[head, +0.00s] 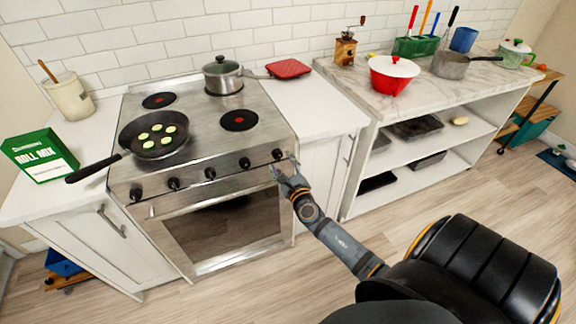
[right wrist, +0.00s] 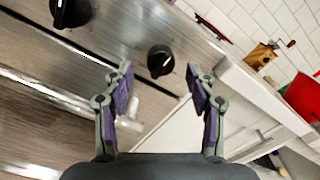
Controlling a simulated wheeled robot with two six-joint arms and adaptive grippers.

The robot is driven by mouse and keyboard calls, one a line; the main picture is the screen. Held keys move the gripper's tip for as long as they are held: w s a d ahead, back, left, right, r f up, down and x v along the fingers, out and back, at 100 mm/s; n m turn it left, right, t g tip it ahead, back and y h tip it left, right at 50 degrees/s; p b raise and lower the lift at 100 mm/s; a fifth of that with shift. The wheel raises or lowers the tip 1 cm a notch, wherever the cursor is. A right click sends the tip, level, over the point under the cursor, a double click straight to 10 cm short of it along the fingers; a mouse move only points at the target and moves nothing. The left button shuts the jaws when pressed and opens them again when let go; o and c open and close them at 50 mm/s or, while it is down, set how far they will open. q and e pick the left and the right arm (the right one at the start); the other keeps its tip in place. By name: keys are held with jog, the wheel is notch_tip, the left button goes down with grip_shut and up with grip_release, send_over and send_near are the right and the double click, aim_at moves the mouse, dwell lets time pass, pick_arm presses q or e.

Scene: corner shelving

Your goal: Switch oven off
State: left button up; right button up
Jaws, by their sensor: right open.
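The steel oven (head: 225,222) stands between white counters, its door closed. Several black knobs line its front panel. The rightmost knob (head: 278,154) also shows in the right wrist view (right wrist: 160,60), with a light pointer mark. A neighbouring knob (head: 245,163) also shows in the right wrist view (right wrist: 70,12). My right gripper (head: 284,168) is open at the panel's right end. In the right wrist view, its fingertips (right wrist: 157,80) spread to either side of the rightmost knob, which lies just beyond them; I see no clear contact. My left gripper is out of view.
On the cooktop are a black frying pan (head: 153,135) with green slices and a lidded steel pot (head: 223,76). The oven door handle runs just below the knobs. A marble-topped shelf unit (head: 345,82) stands right of the oven. The floor in front is clear.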

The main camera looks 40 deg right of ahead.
jog(key=v, duration=0.9)
jog(key=shift+s, duration=0.3)
jog(key=s+d+f+m+g, duration=0.1)
jog(key=s+f+m+g, duration=0.25)
jog(key=f+m, duration=0.45)
jog(key=s+d+f+m+g, duration=0.15)
jog(key=s+f+m, duration=0.25)
jog(key=f, duration=0.7)
jog(key=s+d+f+m+g, duration=0.1)
jog(key=s+f+m+g, duration=0.4)
jog(key=f, duration=0.5)
jog(key=s+a+f+m+g+y, duration=0.1)
jog(key=s+a+f+m+g, duration=0.2)
jog(key=s+f+m, duration=0.5)
jog(key=s+a+f+m+g+y, duration=0.2)
jog(key=s+a+f+m, duration=0.4)
jog(key=s+m, duration=0.8)
jog(key=s+f+g, duration=0.1)
jog(key=s+f, duration=0.2)
jog(key=shift+a+f+y+p, duration=0.15)
jog(key=shift+a+y+p, duration=0.15)
jog(key=shift+p, duration=0.1)
jog(key=shift+s+d, duration=0.1)
jog(key=shift+c, duration=0.4)
